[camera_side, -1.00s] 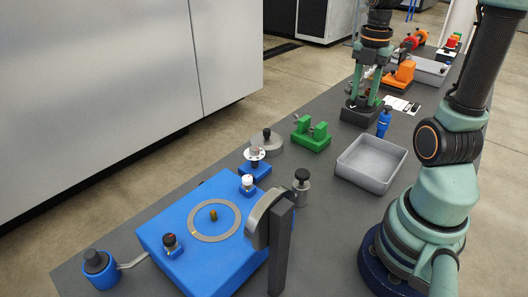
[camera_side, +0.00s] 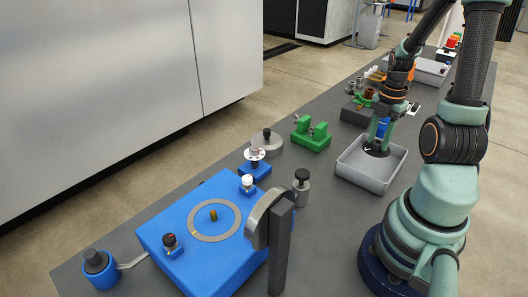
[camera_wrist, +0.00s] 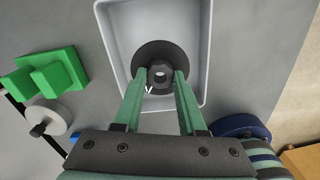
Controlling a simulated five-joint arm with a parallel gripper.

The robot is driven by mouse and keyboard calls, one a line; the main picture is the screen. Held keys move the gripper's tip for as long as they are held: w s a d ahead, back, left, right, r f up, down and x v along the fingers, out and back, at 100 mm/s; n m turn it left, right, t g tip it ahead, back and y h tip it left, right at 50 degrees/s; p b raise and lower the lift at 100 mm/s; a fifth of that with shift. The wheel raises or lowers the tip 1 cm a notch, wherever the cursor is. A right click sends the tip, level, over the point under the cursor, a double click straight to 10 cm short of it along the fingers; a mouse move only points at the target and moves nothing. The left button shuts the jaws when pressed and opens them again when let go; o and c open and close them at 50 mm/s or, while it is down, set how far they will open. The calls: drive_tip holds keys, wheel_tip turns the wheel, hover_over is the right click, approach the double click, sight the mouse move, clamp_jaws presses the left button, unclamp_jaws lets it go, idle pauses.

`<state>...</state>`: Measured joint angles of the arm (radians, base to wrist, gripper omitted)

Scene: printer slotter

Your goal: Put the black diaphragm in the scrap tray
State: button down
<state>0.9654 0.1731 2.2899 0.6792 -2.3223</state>
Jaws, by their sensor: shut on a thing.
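My gripper (camera_side: 377,145) points down over the light grey scrap tray (camera_side: 362,181). It is shut on the black diaphragm (camera_wrist: 149,52), a round dark disc with a raised hub and a centre hole. In the wrist view my fingers (camera_wrist: 161,80) close on both sides of the hub. The disc (camera_side: 376,152) lies within the tray's outline in both views, above its floor; whether it touches the floor I cannot tell. The tray's wall also shows in the wrist view (camera_wrist: 207,45).
A green fixture (camera_side: 312,133) stands left of the tray, with a dark block (camera_side: 356,114) behind. A blue-handled item (camera_side: 383,126) is partly hidden behind my gripper. A blue machine base (camera_side: 185,225) fills the near left. Bare table surrounds the tray's near side.

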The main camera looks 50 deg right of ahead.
sight(370, 167)
drive_tip(key=shift+f, duration=3.2)
drive_tip(key=shift+c, duration=2.4)
unclamp_jaws()
drive_tip(key=shift+f, duration=0.1)
wheel_tip(370, 167, up, 12)
drive_tip(key=w+a+r+m+t+h, duration=0.1)
drive_tip(key=w+a+r+m, duration=0.3)
drive_tip(key=w+a, duration=0.15)
drive_tip(key=w+a+r+m+t, duration=0.2)
drive_tip(key=w+a+r+m, duration=0.15)
drive_tip(key=a, duration=0.35)
drive_tip(key=a+r+m+t, duration=0.1)
drive_tip(key=a+r+m, duration=0.1)
drive_tip(key=a+m, duration=0.2)
drive_tip(key=w+a+r+m+t+y, duration=0.1)
drive_tip(key=a+m, duration=0.3)
drive_tip(key=a, duration=0.5)
drive_tip(key=shift+w+a+r+t, duration=0.25)
drive_tip(key=shift+a+r+t, duration=0.05)
drive_tip(key=shift+r, duration=0.3)
